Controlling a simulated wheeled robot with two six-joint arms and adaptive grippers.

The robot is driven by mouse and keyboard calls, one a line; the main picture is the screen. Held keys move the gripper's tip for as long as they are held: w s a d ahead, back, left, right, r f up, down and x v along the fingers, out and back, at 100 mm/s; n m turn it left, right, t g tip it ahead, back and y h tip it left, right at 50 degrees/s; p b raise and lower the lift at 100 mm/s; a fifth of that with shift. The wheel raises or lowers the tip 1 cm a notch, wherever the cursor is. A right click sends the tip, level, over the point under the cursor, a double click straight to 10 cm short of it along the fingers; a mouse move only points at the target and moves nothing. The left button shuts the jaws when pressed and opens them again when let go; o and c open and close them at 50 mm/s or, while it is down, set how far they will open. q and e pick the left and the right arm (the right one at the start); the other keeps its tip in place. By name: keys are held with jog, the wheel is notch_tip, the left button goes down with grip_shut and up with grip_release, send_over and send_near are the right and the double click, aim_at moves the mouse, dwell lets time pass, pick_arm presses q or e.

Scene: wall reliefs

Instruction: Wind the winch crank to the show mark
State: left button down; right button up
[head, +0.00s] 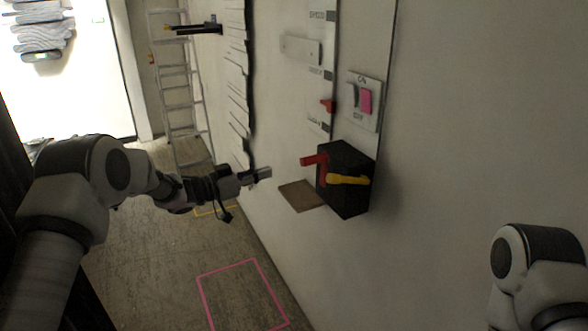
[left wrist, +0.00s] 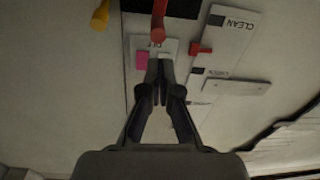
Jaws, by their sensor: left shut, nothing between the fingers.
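A black winch box (head: 349,200) is fixed on the wall, with a red handle (head: 314,159) and a yellow handle (head: 348,180) sticking out. The red handle (left wrist: 158,22) and the yellow handle (left wrist: 99,17) also show in the left wrist view. A red pointer (head: 327,105) sits on a pale marked strip (head: 319,123) above the box; the labels are too small to read surely in the head view. My left gripper (head: 266,173) is shut and empty, left of the box and apart from the red handle. My right gripper is out of view.
A white switch plate (head: 374,115) with a pink tab (head: 366,101) is above the box. A brown panel (head: 301,196) juts out at its left. A ladder (head: 180,90) leans further back. The floor with the pink outline (head: 243,293) is clear.

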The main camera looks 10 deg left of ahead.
pick_arm(q)
jog(key=s+d+f+m+t+y+b, duration=0.2)
jog(key=s+d+f+m+y+b, duration=0.25)
jog(key=m, duration=1.05)
jog(key=s+d+r+m+h+b, duration=0.1)
jog(key=s+d+r+h+b, duration=0.15)
jog(key=r, duration=0.35)
jog(key=w+d+p, duration=0.2)
jog(key=w+p, duration=0.1)
jog(key=w, duration=0.2)
jog(key=w+d+f+p, duration=0.1)
jog(key=w+d+p, duration=0.1)
jog(key=w, duration=0.4)
jog(key=shift+w+y+p, duration=0.15)
jog(key=shift+y+p, duration=0.15)
jog(key=shift+p, duration=0.35)
jog(key=shift+d, duration=0.1)
